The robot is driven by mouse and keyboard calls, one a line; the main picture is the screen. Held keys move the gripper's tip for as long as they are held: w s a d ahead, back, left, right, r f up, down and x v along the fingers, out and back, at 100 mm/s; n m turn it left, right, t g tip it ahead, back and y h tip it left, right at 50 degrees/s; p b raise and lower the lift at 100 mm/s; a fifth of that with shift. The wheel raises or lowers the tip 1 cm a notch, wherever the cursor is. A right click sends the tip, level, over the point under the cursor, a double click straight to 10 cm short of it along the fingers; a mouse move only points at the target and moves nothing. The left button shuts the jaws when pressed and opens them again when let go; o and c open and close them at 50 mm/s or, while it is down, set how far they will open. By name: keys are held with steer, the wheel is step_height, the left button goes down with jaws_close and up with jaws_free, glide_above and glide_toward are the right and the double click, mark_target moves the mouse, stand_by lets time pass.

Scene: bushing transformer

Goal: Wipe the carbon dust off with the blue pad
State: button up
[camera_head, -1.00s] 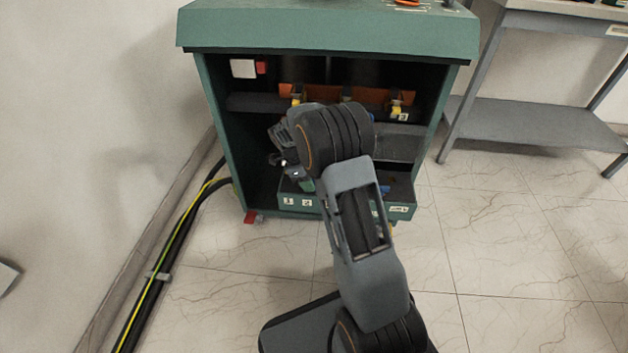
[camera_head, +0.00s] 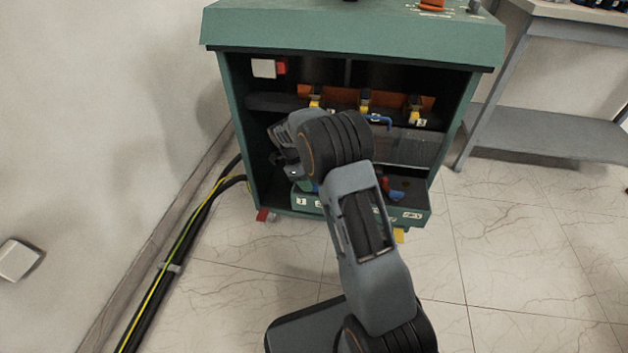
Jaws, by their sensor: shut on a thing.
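My gripper (camera_head: 289,166) is at the left end of my bent arm, in front of the open green cabinet (camera_head: 229,110). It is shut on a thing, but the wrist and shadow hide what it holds. A blue handle-like piece (camera_head: 379,119) shows just right of my wrist, below the middle yellow clamp; I cannot tell whether it belongs to the blue pad. Another small blue piece (camera_head: 397,195) lies in the low green tray (camera_head: 310,203). No carbon dust can be made out; the interior is dark and partly behind my arm.
Yellow-and-black clamps (camera_head: 415,106) stand along an orange strip on the shelf. A white box with a red part (camera_head: 264,68) is at upper left inside. Black and yellow-green cables (camera_head: 165,268) run along the left wall. A grey table (camera_head: 540,130) stands right. Tiled floor is open at right.

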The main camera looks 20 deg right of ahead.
steer(key=shift+w+a, duration=0.35)
steer(key=shift+a, duration=0.25)
steer(key=shift+w+a, duration=0.3)
steer(key=shift+a, duration=0.25)
steer(key=shift+w+d+p, duration=0.35)
steer(key=shift+w+d, duration=0.05)
steer(key=shift+w, duration=0.3)
steer(key=shift+s+d+f, duration=0.1)
steer(key=shift+s+d, duration=0.3)
steer(key=shift+d, duration=0.35)
steer(key=shift+s+d, duration=0.35)
steer(key=shift+d, duration=0.35)
steer(key=shift+s+d+r, duration=0.1)
steer(key=shift+s+d, duration=0.3)
steer(key=shift+d, duration=0.35)
steer(key=shift+s+d+r, duration=0.1)
steer(key=shift+s+d, duration=0.3)
steer(key=shift+d, duration=0.3)
steer(key=shift+s+d+r, duration=0.1)
steer(key=shift+s+d, duration=0.3)
steer(key=shift+d, duration=0.35)
steer(key=shift+s+d+f+b, duration=0.15)
steer(key=shift+s+d+b, duration=0.4)
steer(key=shift+d, duration=0.5)
steer(key=shift+s, duration=0.25)
